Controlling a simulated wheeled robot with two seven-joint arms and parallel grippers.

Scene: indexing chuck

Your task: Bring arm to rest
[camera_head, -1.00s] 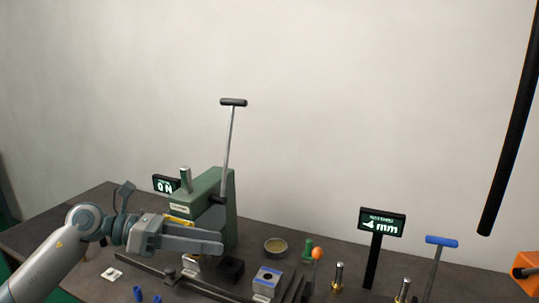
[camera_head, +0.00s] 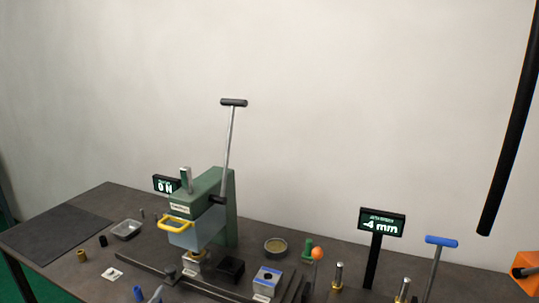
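No gripper of mine shows in the head view. The green press (camera_head: 225,205) stands on the dark table (camera_head: 70,262), with its lever (camera_head: 229,150) upright and topped by a black crossbar. A yellow handle (camera_head: 173,225) on a blue-grey guard is at the front of the press. A small sign (camera_head: 165,185) beside it reads 0 N. A second sign (camera_head: 382,222) reads -4 mm. The indexing chuck cannot be told for sure among these parts.
A dark mat (camera_head: 52,234) lies at the left. A clear tray (camera_head: 126,229), a round bowl (camera_head: 275,246) and a blue-topped block (camera_head: 267,278) sit on the table. A blue T-handle (camera_head: 440,242) stands at the right. A black bar (camera_head: 511,120) hangs at the upper right.

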